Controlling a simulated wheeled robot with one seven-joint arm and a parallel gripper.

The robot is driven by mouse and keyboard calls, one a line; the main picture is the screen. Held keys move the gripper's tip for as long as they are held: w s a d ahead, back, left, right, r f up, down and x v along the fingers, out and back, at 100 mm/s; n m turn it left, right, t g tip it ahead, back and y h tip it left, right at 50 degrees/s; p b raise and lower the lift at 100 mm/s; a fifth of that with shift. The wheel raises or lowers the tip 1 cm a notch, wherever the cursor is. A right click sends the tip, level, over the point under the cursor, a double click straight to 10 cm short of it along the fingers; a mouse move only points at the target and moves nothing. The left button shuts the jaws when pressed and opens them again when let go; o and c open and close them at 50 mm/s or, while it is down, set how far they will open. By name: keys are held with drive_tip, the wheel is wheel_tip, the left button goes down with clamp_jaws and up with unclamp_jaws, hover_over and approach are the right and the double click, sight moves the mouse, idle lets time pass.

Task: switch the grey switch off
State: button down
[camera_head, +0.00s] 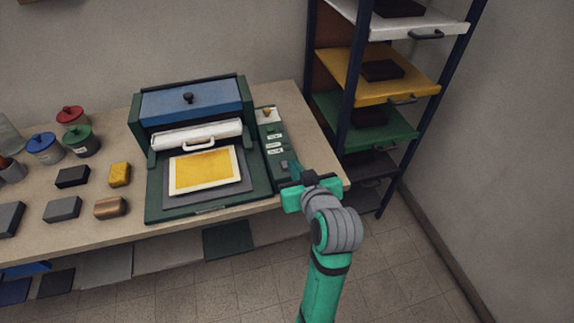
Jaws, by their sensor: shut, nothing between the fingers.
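The grey switch (284,164) is a small raised piece on the dark green control panel (266,125), at the right side of the press. It sits toward the panel's near end. My gripper (293,176) is at the near end of the panel, right by the switch. The exact tilt of the switch is too small to tell.
The green press (188,112) with a blue top holds a yellow sheet (203,170) in a white border. Jars and several blocks stand on the table (130,225) at left. A rack with coloured shelves (380,78) stands close at right. The floor in front is clear.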

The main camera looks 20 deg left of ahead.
drive_tip(key=shift+d, duration=0.1)
hover_over(287, 173)
drive_tip(key=f, duration=0.4)
drive_tip(key=shift+w+a, duration=0.2)
drive_tip(key=shift+w, duration=0.1)
drive_tip(key=f, duration=0.3)
drive_tip(key=shift+s+d+f, duration=0.1)
drive_tip(key=shift+s+d, duration=0.1)
drive_tip(key=shift+d, duration=0.05)
drive_tip(key=shift+s+a+f, duration=0.15)
drive_tip(key=shift+s+f, duration=0.05)
drive_tip(key=shift+f, duration=0.25)
drive_tip(key=shift+w, duration=0.1)
